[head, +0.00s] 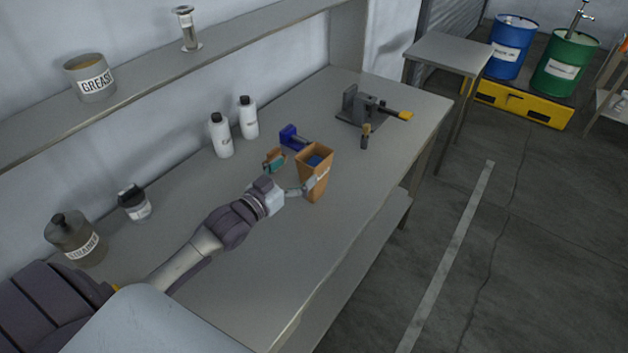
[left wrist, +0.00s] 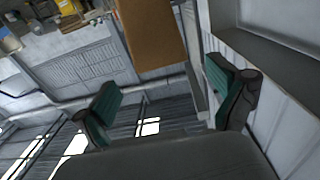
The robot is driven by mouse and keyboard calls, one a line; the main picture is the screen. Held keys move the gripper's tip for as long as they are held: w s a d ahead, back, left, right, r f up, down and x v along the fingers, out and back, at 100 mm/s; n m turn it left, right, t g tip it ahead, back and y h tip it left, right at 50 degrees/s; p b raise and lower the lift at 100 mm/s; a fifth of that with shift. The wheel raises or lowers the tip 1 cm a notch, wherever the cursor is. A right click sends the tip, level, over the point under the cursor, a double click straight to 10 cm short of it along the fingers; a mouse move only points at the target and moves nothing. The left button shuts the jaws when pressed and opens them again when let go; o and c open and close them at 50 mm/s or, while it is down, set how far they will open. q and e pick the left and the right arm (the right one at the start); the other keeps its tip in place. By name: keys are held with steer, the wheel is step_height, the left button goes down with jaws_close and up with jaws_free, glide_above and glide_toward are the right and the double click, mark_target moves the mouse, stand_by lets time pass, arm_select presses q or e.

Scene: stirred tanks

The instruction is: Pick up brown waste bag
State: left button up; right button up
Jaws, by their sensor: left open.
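The brown waste bag (head: 318,180) stands upright on the workbench. It is open at the top, has a small white label, and something blue shows inside its mouth. My left gripper (head: 291,173) is at the bag's left side, open, with one teal-padded finger beyond it and the other near the bag's front side. In the left wrist view the brown bag (left wrist: 150,35) shows ahead, between the lines of the two open fingers (left wrist: 163,88). I cannot tell whether a finger touches it. My right gripper is not in view.
On the workbench (head: 300,250), a blue tool (head: 293,137) is just behind the bag, with a grey vise-like device (head: 362,106) and small brown-topped item (head: 366,136) farther right. Two white bottles (head: 221,135) stand at the wall. The bench's front right is clear.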

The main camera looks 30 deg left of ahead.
mark_target(324, 147)
arm_select(q)
steer(key=shift+w+d+f, duration=0.1)
steer(key=shift+w+f, duration=0.1)
steer(key=shift+w, duration=0.65)
steer(key=shift+w+b, duration=0.3)
steer(key=shift+w, duration=0.2)
steer(key=w+b, duration=0.2)
steer(key=w, duration=0.1)
steer(key=w+d+b, duration=0.1)
steer(key=shift+w+f, duration=0.15)
steer(key=shift+w, duration=0.4)
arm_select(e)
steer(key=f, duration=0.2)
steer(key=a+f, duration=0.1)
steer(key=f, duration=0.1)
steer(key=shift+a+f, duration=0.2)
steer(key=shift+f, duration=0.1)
arm_select(q)
steer(key=shift+s+r, duration=0.2)
steer(key=shift+c, duration=0.9)
steer(key=c, duration=1.1)
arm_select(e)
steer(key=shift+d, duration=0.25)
